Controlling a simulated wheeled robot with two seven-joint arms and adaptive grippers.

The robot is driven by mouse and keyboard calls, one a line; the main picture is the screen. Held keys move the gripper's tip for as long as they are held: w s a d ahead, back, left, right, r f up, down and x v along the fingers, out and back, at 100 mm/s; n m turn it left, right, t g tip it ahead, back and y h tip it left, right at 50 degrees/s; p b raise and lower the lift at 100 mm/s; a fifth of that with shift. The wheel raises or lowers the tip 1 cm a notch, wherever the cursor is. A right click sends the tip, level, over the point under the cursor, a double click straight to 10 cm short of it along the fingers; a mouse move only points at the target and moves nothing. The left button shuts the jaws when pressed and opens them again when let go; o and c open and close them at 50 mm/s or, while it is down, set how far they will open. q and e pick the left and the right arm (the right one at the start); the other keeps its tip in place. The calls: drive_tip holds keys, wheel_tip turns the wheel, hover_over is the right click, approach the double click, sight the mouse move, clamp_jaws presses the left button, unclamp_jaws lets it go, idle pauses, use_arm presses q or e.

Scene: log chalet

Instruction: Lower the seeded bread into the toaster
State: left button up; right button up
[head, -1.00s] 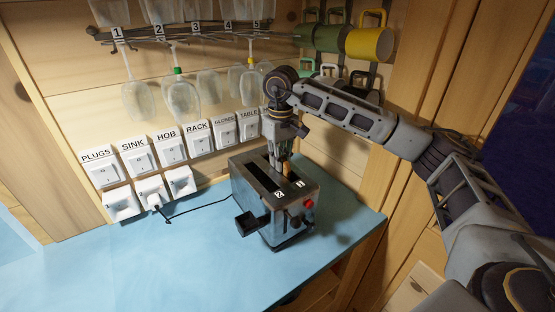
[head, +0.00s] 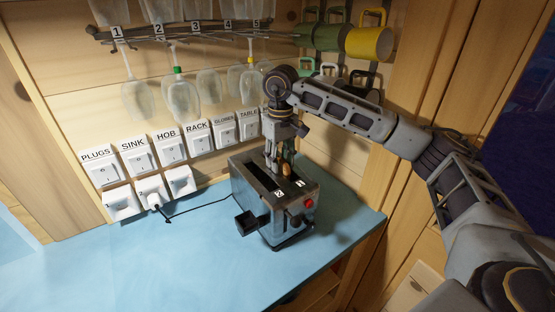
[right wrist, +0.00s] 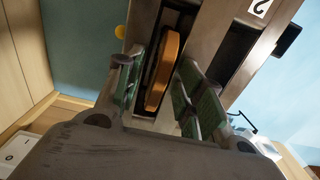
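The metal toaster (head: 250,205) stands on the blue counter, with slots labelled 2 and 1. The bread (head: 287,168) sits on edge in slot 1, its brown top edge showing; how deep it sits is hard to tell. The right wrist view shows the bread (right wrist: 163,70) in the slot, between my fingers. My right gripper (head: 279,164) is just above the slot, pointing down. Its green-padded fingers (right wrist: 160,92) are spread, with gaps visible either side of the bread. Seeds cannot be made out. My left gripper is out of view.
A black lever (head: 246,222) juts from the toaster's side, and a red knob (head: 308,203) is on its front. Labelled switches (head: 140,157) and hanging glasses (head: 182,90) line the wall behind. Mugs (head: 370,43) hang above right. The counter (head: 150,262) is clear at left.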

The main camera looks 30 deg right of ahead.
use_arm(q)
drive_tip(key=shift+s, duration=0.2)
use_arm(e)
wheel_tip(320, 180, up, 12)
idle(0.8)
drive_tip(key=shift+a+r, duration=0.1)
idle(0.5)
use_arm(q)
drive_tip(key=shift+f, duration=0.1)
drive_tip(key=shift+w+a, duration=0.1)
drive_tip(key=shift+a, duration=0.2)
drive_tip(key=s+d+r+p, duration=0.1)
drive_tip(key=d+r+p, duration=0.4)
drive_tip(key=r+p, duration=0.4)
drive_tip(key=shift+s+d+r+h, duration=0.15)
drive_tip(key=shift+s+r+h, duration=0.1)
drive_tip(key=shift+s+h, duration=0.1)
use_arm(e)
wheel_tip(320, 180, up, 10)
drive_tip(key=shift+f, duration=0.2)
